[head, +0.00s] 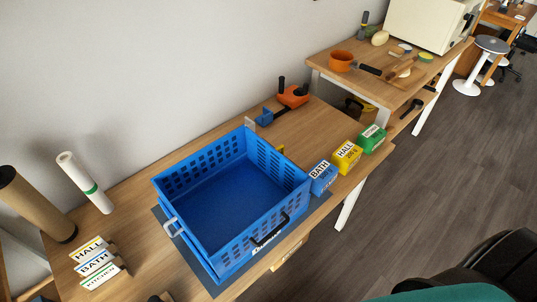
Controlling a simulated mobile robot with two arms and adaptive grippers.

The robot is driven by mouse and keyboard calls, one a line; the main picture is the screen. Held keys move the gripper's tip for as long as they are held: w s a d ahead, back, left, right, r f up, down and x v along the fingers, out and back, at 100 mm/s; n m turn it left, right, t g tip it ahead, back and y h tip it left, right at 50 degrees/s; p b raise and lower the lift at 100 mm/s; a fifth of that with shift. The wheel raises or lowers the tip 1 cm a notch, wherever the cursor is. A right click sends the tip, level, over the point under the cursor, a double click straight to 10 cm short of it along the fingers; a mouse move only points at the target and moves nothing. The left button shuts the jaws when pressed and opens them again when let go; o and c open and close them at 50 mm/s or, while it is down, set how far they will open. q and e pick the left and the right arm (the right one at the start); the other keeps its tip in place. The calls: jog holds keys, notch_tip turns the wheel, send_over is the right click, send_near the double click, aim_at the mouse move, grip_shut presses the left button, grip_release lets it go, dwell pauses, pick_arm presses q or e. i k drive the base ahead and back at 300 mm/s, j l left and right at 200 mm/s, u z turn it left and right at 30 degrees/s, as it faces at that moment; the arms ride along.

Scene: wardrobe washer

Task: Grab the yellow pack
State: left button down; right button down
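The yellow pack (346,157), labelled HALL, stands near the right front edge of the wooden table. It sits between a blue pack (322,177) labelled BATH and a green pack (371,139) whose label is hard to read. The packs stand in a diagonal row just right of the blue basket. I make out neither of my grippers in the head view, and nothing is touching the yellow pack.
An empty blue basket (293,183) fills the table's middle. HALL, BATH and KITCHEN labels (96,263) lie at left near a white roll (84,182). An orange-black tool (292,96) lies behind. A second table (335,46) holds an orange pot (341,60).

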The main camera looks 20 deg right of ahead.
aim_at(347, 157)
jog(key=l+u, duration=0.1)
jog(key=u, duration=0.15)
jog(key=l+u, duration=0.1)
jog(key=u, duration=0.2)
jog(key=l+u, duration=0.15)
jog(key=l, duration=0.3)
jog(key=k+l+u, duration=0.15)
jog(key=l, duration=0.3)
jog(key=k+l+u, duration=0.15)
jog(key=l, duration=0.3)
jog(key=l+u, duration=0.15)
jog(key=l, duration=0.3)
jog(key=k+l, duration=0.1)
jog(key=l, duration=0.2)
jog(key=k+l, duration=0.1)
jog(key=l, duration=0.2)
jog(key=k+l, duration=0.15)
jog(key=l, duration=0.2)
jog(key=k+l+z, duration=0.1)
jog(key=l+z, duration=0.4)
jog(key=j, duration=0.1)
